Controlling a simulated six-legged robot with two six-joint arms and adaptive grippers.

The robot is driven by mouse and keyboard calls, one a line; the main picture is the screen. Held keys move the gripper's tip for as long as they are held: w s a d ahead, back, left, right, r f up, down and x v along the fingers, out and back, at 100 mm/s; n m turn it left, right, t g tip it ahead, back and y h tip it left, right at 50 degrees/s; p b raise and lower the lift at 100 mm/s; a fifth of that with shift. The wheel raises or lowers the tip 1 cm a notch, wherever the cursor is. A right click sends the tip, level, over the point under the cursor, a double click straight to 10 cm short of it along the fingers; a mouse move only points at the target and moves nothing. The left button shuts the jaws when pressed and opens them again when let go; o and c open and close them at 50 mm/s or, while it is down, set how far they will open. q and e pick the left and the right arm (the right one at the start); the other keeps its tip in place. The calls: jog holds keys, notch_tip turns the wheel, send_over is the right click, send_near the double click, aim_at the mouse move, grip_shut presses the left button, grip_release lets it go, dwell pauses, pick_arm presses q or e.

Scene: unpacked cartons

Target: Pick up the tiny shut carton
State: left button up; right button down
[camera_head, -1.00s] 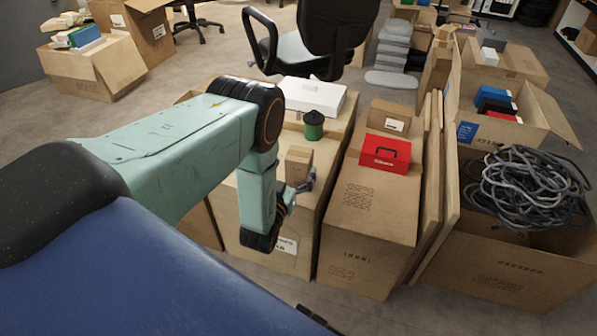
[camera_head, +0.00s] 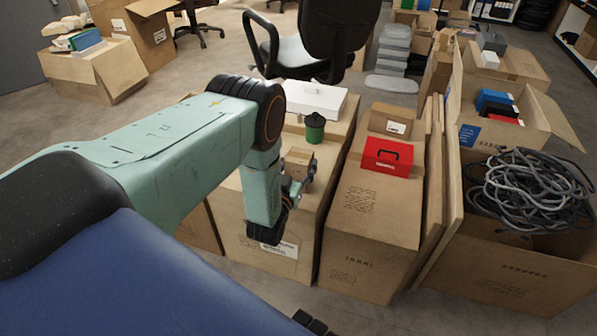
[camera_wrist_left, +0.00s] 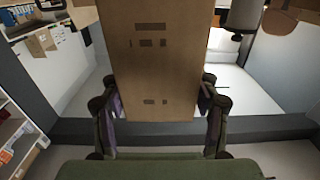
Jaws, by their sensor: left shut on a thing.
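The tiny shut carton (camera_head: 299,157) is a small brown box in the head view, at the near side of a large carton's top. In the left wrist view the tiny carton (camera_wrist_left: 150,60) stands large between the two fingers, with dark printed marks on its face. My left gripper (camera_head: 301,186) is shut on it, with a finger on each side. The arm hides part of the gripper and the carton's lower part in the head view. I cannot tell whether the carton touches the surface below.
A green canister (camera_head: 315,128) and a white box (camera_head: 314,99) stand behind the tiny carton. A red case (camera_head: 388,156) sits on the neighbouring tall carton (camera_head: 372,225). A carton with coiled cable (camera_head: 530,190) is at right. An office chair (camera_head: 320,45) stands behind.

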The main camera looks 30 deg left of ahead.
pick_arm(q)
jog(key=c, duration=0.5)
